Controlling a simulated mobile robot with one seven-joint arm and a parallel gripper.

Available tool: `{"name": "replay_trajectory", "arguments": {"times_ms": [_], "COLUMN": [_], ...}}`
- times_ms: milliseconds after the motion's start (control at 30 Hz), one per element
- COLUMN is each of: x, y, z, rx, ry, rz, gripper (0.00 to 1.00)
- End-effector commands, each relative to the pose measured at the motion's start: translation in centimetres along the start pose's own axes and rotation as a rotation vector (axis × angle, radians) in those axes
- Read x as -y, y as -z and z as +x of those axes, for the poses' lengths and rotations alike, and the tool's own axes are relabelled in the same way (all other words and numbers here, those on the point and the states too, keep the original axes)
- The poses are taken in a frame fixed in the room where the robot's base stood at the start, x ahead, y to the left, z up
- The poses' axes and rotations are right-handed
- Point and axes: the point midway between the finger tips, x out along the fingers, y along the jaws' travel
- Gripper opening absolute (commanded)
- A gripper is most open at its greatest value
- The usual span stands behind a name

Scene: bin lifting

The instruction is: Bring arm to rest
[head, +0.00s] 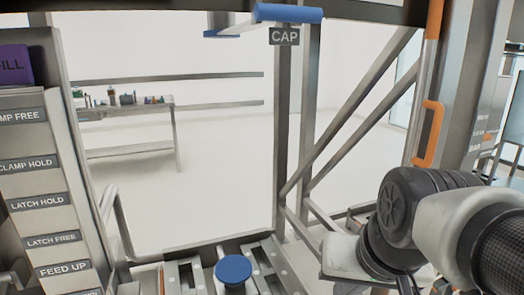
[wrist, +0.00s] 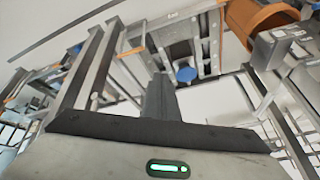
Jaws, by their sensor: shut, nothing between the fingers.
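My arm (head: 425,225) is folded at the lower right of the head view, with a black joint and a pale grey link showing. My gripper's fingers are not clearly visible there. In the wrist view my gripper (wrist: 162,97) shows as dark fingers pressed together, shut and empty. Beyond the fingers is a blue round knob (wrist: 185,74) on a metal frame. The fingers look apart from it. A blue knob (head: 233,270) also stands at the bottom middle of the head view.
A metal frame with a CAP sign (head: 284,36) and diagonal braces stands ahead. An orange handle (head: 428,135) is on the right post. A labelled panel (head: 38,180) stands at left. A table (head: 125,108) with small items is far back. An orange container (wrist: 255,20) shows in the wrist view.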

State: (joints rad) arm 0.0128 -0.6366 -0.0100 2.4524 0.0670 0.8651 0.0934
Motion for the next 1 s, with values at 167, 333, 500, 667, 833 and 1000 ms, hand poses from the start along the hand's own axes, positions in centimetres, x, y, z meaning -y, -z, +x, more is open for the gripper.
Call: {"name": "replay_trajectory", "arguments": {"times_ms": [167,333,500,667,833,1000], "x": [-0.9,-0.4,0.1,0.8,1.4,1.6], "y": [-1.6,0.3,2.2,4.7,7.0,7.8], "z": [-2.6,-6.1,-10.0,-15.1,-19.9,-21.6], "rx": [-0.037,-0.032,-0.032,-0.032,-0.032,-0.032], "ry": [-0.049,-0.046,-0.046,-0.045,-0.045,-0.045], "rz": [-0.174,-0.163,-0.161,-0.16,-0.159,-0.159], "gripper": [0.0,0.0,0.0,0.0,0.0,0.0]}}
